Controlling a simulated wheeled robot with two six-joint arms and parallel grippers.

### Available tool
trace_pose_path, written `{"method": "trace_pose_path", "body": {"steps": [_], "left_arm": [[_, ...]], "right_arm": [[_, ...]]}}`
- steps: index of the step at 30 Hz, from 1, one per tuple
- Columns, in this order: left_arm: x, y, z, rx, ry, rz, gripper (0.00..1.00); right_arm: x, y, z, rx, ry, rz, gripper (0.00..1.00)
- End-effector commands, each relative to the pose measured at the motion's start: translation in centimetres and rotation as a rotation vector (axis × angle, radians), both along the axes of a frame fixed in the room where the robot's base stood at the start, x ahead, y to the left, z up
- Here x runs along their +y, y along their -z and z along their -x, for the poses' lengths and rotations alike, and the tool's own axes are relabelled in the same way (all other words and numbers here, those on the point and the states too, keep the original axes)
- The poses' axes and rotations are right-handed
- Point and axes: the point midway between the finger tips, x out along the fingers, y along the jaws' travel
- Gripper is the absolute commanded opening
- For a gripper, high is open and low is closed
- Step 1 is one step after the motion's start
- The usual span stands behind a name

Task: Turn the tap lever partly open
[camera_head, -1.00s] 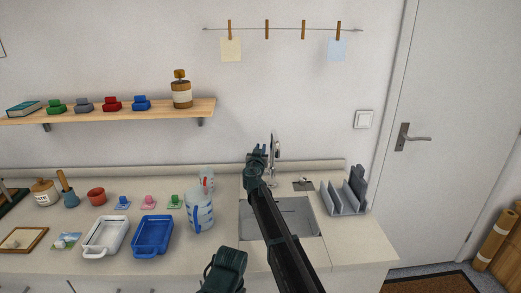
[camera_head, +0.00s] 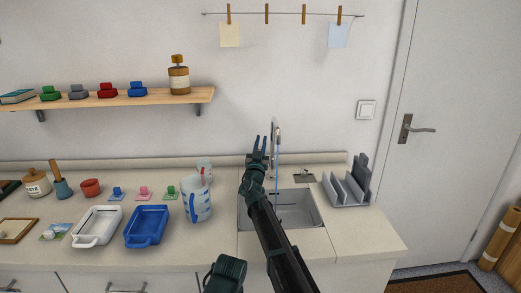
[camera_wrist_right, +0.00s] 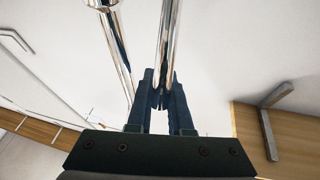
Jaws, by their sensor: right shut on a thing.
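The chrome tap (camera_head: 276,132) stands at the back of the sink (camera_head: 304,208). A thin blue stream of water (camera_head: 277,172) runs down from its spout. My right gripper (camera_head: 260,143) is beside the tap, just left of the spout, with its fingers pointing up. In the right wrist view, my right gripper (camera_wrist_right: 160,92) is shut on a slim chrome rod, the tap lever (camera_wrist_right: 168,40). Another chrome tube of the tap (camera_wrist_right: 118,55) runs to the left of it. The lever is hard to make out in the head view.
A measuring jug (camera_head: 196,201) stands left of the sink, near a white tray (camera_head: 97,227) and a blue tray (camera_head: 147,227). A grey rack (camera_head: 348,188) stands right of the sink. A wooden shelf (camera_head: 140,100) hangs on the wall.

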Motion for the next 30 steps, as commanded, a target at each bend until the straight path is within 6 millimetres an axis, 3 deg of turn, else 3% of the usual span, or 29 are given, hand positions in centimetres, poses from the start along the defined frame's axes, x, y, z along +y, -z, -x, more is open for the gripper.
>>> {"method": "trace_pose_path", "body": {"steps": [1, 4, 17, 18, 23, 30], "left_arm": [[0.0, 1.4, 0.0, 0.000, 0.000, 0.000, 0.50], [0.0, 2.1, 0.0, 0.000, 0.000, 0.000, 0.50], [0.0, 2.3, 0.0, 0.000, 0.000, 0.000, 0.50], [0.0, 2.3, 0.0, 0.000, 0.000, 0.000, 0.50], [0.0, 2.3, 0.0, 0.000, 0.000, 0.000, 0.50], [0.0, 2.3, 0.0, 0.000, 0.000, 0.000, 0.50]], "right_arm": [[-0.1, 0.8, 0.4, -0.029, 0.001, -0.001, 0.00], [-0.1, 0.6, 0.8, -0.075, -0.001, -0.001, 0.00], [0.0, 0.2, 1.2, -0.111, -0.003, -0.002, 0.00], [0.0, 0.1, 1.2, -0.111, -0.003, -0.002, 0.20], [0.0, 0.2, 1.2, -0.111, -0.003, -0.001, 0.48], [0.0, 0.2, 1.2, -0.111, -0.003, -0.001, 0.48]]}}
